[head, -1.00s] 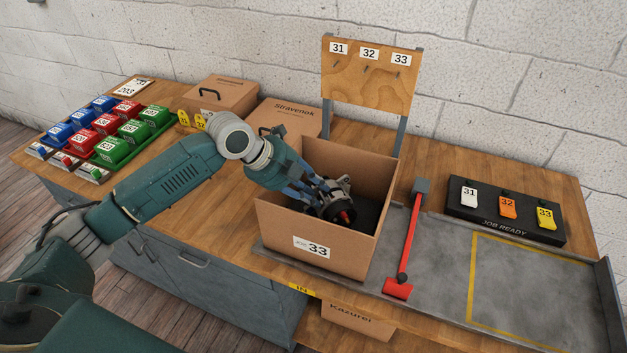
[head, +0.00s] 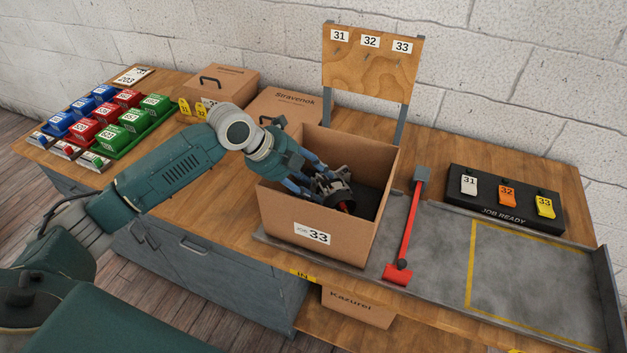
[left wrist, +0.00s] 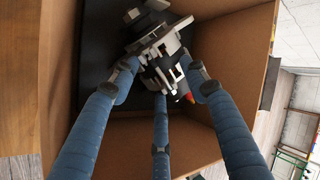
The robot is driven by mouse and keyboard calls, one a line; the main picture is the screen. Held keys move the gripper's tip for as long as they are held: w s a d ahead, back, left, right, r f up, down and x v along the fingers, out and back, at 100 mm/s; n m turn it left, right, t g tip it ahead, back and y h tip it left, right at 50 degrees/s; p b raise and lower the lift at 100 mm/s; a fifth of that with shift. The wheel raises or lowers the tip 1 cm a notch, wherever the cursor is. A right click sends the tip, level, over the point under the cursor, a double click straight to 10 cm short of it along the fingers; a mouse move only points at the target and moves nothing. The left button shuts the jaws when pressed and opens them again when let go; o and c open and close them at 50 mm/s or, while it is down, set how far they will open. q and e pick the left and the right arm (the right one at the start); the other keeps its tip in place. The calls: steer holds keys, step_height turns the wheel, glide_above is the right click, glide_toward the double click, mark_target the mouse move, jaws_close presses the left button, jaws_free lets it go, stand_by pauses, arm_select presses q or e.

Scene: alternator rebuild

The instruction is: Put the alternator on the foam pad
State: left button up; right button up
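The alternator (head: 336,189), a silver and black part with a red piece, is inside the cardboard box marked 33 (head: 281,218). It looks tilted, and it also shows in the left wrist view (left wrist: 158,52). My left gripper (head: 312,183) reaches into the box from the left, its blue fingers closed around the alternator. In the left wrist view the fingertips (left wrist: 161,82) lie against its sides. A dark pad, seemingly the foam pad (head: 369,200), covers the box floor. Whether the alternator touches it I cannot tell. My right gripper is not in view.
The box's walls stand close around my left gripper. A red-handled tool (head: 411,225) lies right of the box. A tag board (head: 372,64) stands behind. The grey tray (head: 530,275) at the right is clear. Colored bins (head: 105,120) stand at the left.

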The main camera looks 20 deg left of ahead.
arm_select(q)
steer(key=shift+w, duration=0.1)
steer(key=shift+r, duration=0.1)
steer(key=shift+r, duration=0.4)
steer(key=b+v, duration=0.2)
steer(key=v, duration=0.9)
steer(key=shift+s+a+r, duration=0.2)
steer(key=shift+a+r, duration=0.05)
